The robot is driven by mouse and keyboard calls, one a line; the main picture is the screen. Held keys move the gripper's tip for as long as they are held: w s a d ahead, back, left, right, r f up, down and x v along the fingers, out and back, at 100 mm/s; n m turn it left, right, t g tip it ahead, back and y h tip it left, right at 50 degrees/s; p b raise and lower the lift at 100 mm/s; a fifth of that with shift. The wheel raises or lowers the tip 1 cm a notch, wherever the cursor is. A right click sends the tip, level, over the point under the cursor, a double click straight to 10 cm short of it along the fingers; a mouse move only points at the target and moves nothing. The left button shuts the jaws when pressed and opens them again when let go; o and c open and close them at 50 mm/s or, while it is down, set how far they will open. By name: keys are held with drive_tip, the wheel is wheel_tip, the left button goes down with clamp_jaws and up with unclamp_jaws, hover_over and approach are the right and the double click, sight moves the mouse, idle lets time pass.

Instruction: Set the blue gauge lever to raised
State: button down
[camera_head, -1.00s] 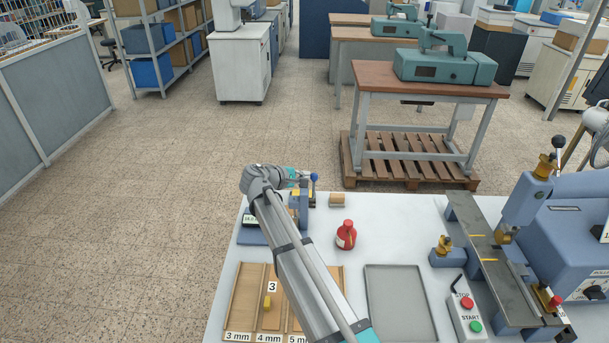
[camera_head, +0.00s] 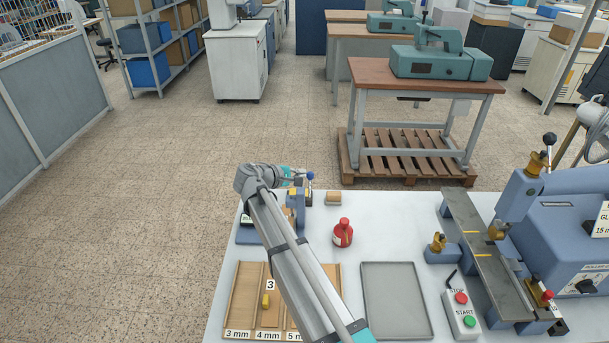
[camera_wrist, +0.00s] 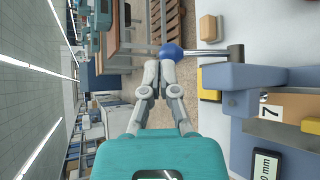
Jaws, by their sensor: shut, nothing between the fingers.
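The gauge (camera_head: 300,214) is a blue block device at the table's back left. Its lever's round blue knob (camera_head: 310,175) stands above it; it also shows in the wrist view (camera_wrist: 172,51). In the wrist view, which is turned on its side, the grey lever rod (camera_wrist: 210,52) runs from a dark pivot (camera_wrist: 236,54) to the knob and appears to point upward. My gripper (camera_head: 302,178) is shut and empty. Its fingertips (camera_wrist: 160,64) lie right beside the knob; I cannot tell whether they touch it. My arm hides part of the gauge.
A red bottle (camera_head: 343,233) and a small tan-topped block (camera_head: 333,198) stand to the gauge's right. A wooden compartment tray (camera_head: 243,290), an empty grey tray (camera_head: 396,300) and the blue stamping machine (camera_head: 570,240) share the white table.

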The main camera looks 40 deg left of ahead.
drive_tip(key=shift+w+d, duration=0.2)
drive_tip(key=shift+w, duration=0.1)
drive_tip(key=shift+s+a+r+p, duration=0.2)
drive_tip(key=shift+s+r+p, duration=0.3)
drive_tip(key=shift+s, duration=0.1)
drive_tip(key=r+p+v, duration=0.1)
drive_tip(key=p+v, duration=0.4)
drive_tip(key=v, duration=0.8)
drive_tip(key=shift+w+a, duration=0.3)
drive_tip(key=shift+a, duration=0.1)
drive_tip(key=shift+f, duration=0.1)
